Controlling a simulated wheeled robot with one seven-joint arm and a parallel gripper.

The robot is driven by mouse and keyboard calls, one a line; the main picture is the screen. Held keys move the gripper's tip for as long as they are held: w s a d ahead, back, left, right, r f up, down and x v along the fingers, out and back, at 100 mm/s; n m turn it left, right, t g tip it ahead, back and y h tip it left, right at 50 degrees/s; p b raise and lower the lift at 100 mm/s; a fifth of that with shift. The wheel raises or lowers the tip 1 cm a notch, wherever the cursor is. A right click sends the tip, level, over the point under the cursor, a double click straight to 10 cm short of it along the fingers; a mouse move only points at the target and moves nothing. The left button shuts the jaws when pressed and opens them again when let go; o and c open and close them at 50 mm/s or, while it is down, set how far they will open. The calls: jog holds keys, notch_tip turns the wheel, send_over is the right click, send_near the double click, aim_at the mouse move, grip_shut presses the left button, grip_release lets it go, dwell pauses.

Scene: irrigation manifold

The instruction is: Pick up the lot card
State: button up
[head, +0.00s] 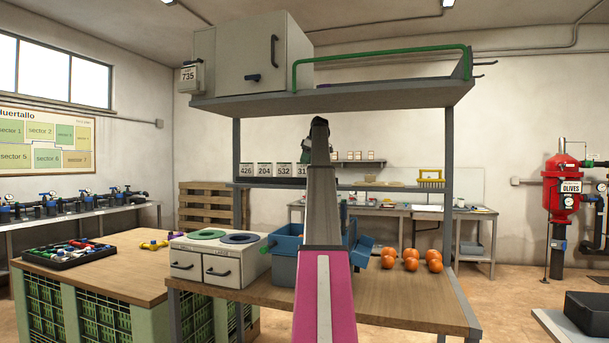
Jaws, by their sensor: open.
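The lot card (190,78) is a small pale card marked "LOT 735". It hangs at the left end of the high shelf, beside the grey cabinet. My arm (323,215) rises in the middle of the view, to the right of the card and well apart from it. I cannot make out my gripper; the far end of the arm is hidden behind its nearer links.
The high grey shelf (350,97) carries a cabinet (262,60) and a green rail (380,52). Below, number cards (264,170) line a lower shelf. The wooden bench (420,300) holds a two-drawer unit (218,262), a blue bin (283,262) and several oranges (411,264).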

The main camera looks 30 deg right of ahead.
aim_at(303, 166)
jog(key=x, duration=0.4)
jog(key=shift+f, duration=0.1)
grip_shut()
